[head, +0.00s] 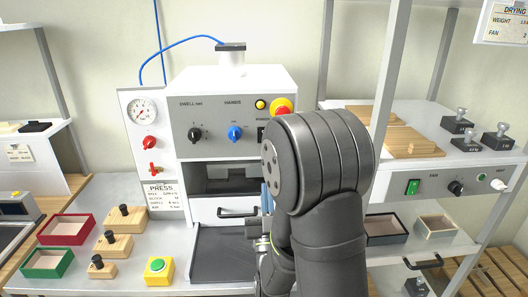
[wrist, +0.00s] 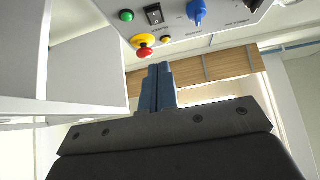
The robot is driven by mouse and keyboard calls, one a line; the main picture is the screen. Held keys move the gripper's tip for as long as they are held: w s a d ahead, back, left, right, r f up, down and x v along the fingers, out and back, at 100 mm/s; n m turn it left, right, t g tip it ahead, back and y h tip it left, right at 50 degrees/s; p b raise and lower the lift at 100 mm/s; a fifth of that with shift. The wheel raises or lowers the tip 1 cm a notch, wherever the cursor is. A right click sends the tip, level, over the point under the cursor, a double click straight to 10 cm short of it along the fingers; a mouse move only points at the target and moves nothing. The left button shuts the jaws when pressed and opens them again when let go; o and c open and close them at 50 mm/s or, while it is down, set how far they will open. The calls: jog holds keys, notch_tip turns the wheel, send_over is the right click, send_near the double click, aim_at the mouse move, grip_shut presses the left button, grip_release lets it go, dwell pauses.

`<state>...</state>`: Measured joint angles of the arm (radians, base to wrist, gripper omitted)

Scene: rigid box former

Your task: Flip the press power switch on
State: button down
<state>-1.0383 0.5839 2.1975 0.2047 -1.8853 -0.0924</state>
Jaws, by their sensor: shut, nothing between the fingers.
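The press (head: 232,85) stands in the middle of the head view, with a grey control panel on its front. The power switch, a black rocker (head: 261,134), is at the panel's lower right, beside my arm. In the wrist view the black rocker switch (wrist: 154,14) shows upside down near the top edge, between a green button (wrist: 126,15) and a blue knob (wrist: 197,12). I cannot tell which way it is set. My gripper (wrist: 157,70) has its blue fingers together and empty, apart from the panel. In the head view my arm hides most of the gripper.
A red stop button (wrist: 145,41) and a yellow lamp (wrist: 166,40) lie near the switch. A pressure gauge (head: 142,111) is left of the panel. A shelf unit (head: 420,183) with another green switch (head: 413,187) stands right. Trays and wooden blocks (head: 115,244) fill the bench's left.

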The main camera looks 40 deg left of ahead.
jog(key=w+a+f+x, duration=0.1)
jog(key=f+x, duration=0.1)
jog(key=x, duration=1)
jog(key=shift+w+a, duration=0.35)
jog(key=shift+w, duration=0.1)
jog(key=v, duration=1.2)
jog(key=shift+f, duration=0.5)
